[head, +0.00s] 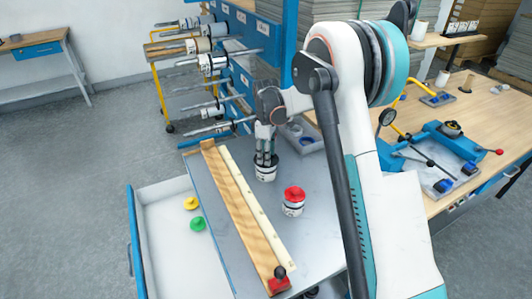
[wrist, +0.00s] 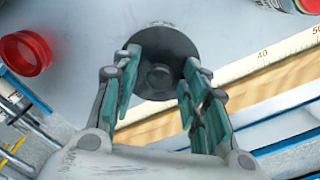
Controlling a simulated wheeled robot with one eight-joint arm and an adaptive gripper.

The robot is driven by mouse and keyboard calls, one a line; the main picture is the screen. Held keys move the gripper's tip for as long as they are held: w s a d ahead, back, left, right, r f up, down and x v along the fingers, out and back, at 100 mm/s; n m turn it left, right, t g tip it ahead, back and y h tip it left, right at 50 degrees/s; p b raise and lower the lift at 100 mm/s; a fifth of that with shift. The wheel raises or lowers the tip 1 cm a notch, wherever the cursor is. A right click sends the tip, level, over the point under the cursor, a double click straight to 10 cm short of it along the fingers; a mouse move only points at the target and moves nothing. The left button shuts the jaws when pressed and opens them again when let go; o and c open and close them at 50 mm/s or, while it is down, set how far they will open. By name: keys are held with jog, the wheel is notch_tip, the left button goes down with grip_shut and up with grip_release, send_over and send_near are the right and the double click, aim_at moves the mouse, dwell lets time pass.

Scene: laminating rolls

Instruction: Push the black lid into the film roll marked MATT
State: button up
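The black lid (wrist: 158,82) shows in the wrist view as a dark disc with a round raised knob in its middle. In the head view my gripper (head: 266,158) points down over a short white roll with a dark top (head: 265,174). In the wrist view my gripper (wrist: 162,68) is open, its fingers on either side of the lid's knob with gaps to it. The lid covers the roll's top from above, so I cannot tell how deep it sits. I cannot read MATT on any label.
A roll with a red lid (head: 293,203) stands to the right. A ruler and wooden strip (head: 240,205) run along the left. A drawer (head: 165,240) holds a yellow lid (head: 191,203) and a green lid (head: 197,223). A grey bin (head: 308,146) stands behind.

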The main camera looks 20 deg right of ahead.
jog(key=shift+r, duration=0.15)
notch_tip(320, 180, up, 12)
jog(key=s+r+m+t, duration=0.1)
jog(key=s+r+m, duration=0.1)
jog(key=s+r, duration=0.5)
jog(key=s+r+m+t, duration=0.2)
jog(key=s+m, duration=0.1)
jog(key=s, duration=0.7)
jog(key=s+r+m+t, duration=0.2)
jog(key=s+m, duration=0.1)
jog(key=s, duration=0.7)
jog(key=s+f+m+t, duration=0.2)
jog(key=s+f+m, duration=0.1)
jog(key=s, duration=0.6)
jog(key=shift+s+f+m, duration=0.2)
jog(key=shift+f+m, duration=0.2)
jog(key=shift+f, duration=0.2)
